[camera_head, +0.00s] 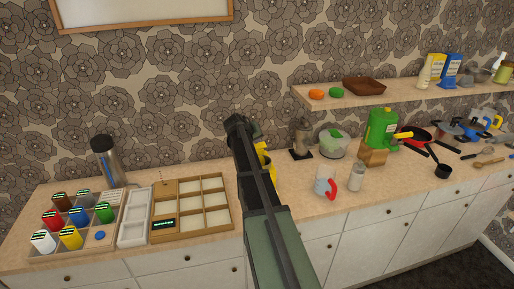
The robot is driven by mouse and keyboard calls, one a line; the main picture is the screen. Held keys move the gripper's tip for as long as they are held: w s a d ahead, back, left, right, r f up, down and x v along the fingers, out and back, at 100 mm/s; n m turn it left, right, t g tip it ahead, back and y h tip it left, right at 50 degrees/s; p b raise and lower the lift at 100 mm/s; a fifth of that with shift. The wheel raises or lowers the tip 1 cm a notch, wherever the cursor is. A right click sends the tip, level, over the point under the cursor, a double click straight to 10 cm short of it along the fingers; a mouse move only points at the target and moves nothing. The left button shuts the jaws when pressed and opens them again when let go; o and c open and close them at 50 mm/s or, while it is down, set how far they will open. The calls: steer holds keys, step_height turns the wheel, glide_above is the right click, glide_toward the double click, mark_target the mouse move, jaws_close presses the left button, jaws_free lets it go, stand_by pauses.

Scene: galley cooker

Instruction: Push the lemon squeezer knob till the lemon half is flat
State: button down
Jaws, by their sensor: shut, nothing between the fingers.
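My arm (262,215) rises from the bottom middle in front of the counter, with a dark joint at its top. I cannot make out my gripper's fingers; the arm's own links hide that end. A yellow thing (264,160) shows in part just right of my arm, above the counter. It may be the lemon squeezer, but the arm covers most of it. I cannot make out a knob or a lemon half. A grey upright device (301,138) on a dark base stands further right, and what it is cannot be told.
To the right stand a clear bowl (334,146), a red-handled mug (325,184), a shaker (356,178) and pans. A shelf (400,92) hangs above.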

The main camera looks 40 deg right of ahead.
mark_target(256, 145)
steer(key=shift+f+b, duration=0.65)
steer(key=shift+f, duration=0.05)
stand_by(0.7)
steer(key=shift+s+a+f, duration=0.1)
steer(key=shift+s+f, duration=0.05)
steer(key=shift+s, duration=0.05)
stand_by(0.4)
steer(key=shift+w+r+p, duration=0.15)
steer(key=shift+r+p, duration=0.8)
steer(key=shift+r, duration=0.15)
steer(key=shift+r, duration=0.15)
step_height(256, 145, up, 5)
steer(key=p, duration=0.5)
